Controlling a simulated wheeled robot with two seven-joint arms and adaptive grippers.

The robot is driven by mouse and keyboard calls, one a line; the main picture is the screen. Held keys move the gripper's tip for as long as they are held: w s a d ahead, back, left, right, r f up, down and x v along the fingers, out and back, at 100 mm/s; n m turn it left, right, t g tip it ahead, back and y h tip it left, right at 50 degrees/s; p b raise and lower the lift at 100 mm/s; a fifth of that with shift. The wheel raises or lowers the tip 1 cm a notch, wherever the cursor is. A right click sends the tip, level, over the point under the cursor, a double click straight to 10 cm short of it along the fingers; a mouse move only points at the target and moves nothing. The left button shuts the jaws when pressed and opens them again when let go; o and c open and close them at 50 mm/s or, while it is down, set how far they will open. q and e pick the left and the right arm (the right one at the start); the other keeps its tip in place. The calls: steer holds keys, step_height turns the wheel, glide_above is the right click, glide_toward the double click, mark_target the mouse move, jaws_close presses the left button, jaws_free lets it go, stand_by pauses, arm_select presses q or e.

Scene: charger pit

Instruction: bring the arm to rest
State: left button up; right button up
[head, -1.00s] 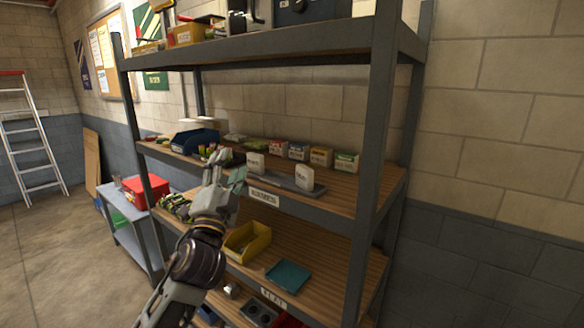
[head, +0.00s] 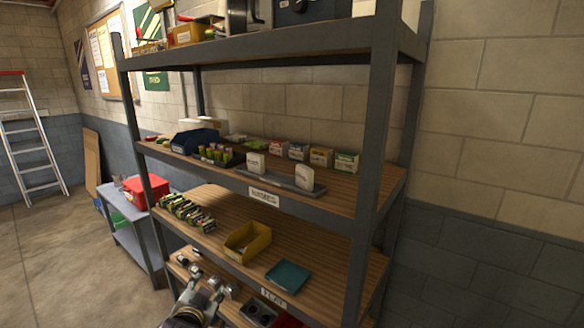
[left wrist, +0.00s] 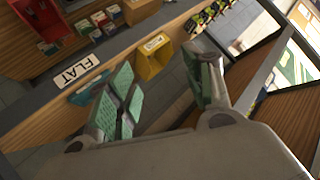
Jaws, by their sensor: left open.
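My left gripper (head: 205,298) is low at the bottom edge of the head view, in front of the lower part of the shelving, partly cut off by the frame. In the left wrist view its two fingers (left wrist: 165,92) with green pads stand apart, with nothing held between them. My right gripper is not in view. A dark holder with several green-topped cells (head: 215,155) stands on the middle shelf. Several more cells (head: 187,213) lie in a row on the shelf below, left of a yellow bin (head: 236,252) and a teal tray (head: 288,277).
The grey shelving post (head: 370,170) stands to the right of my arm. On the middle shelf are a blue bin (head: 186,146), a grey tray with two white blocks (head: 281,182) and several small boxes. A red box (head: 146,192) sits on a side bench. Open floor (head: 60,260) lies left.

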arm_select(q)
steer(key=s+f+n+g+h, duration=0.1)
steer(key=s+f+g, duration=0.4)
steer(key=s+f, duration=0.5)
steer(key=s+f+n+g+h, duration=0.15)
steer(key=s+f+g, duration=0.25)
steer(key=s+f, duration=0.55)
steer(key=s+f+g, duration=0.1)
steer(key=s+f, duration=0.1)
steer(key=f, duration=1.3)
steer(key=s+f, duration=0.3)
steer(key=f, duration=1.3)
steer(key=s+a+f, duration=0.2)
steer(key=s+f, duration=0.7)
steer(key=s, duration=0.2)
steer(key=s+a+f+g, duration=0.1)
steer(key=s+a+f, duration=0.1)
steer(key=s+f, duration=0.8)
steer(key=shift+s+f+g+y, duration=0.2)
steer(key=shift+s+g+y, duration=0.15)
steer(key=shift+s, duration=0.2)
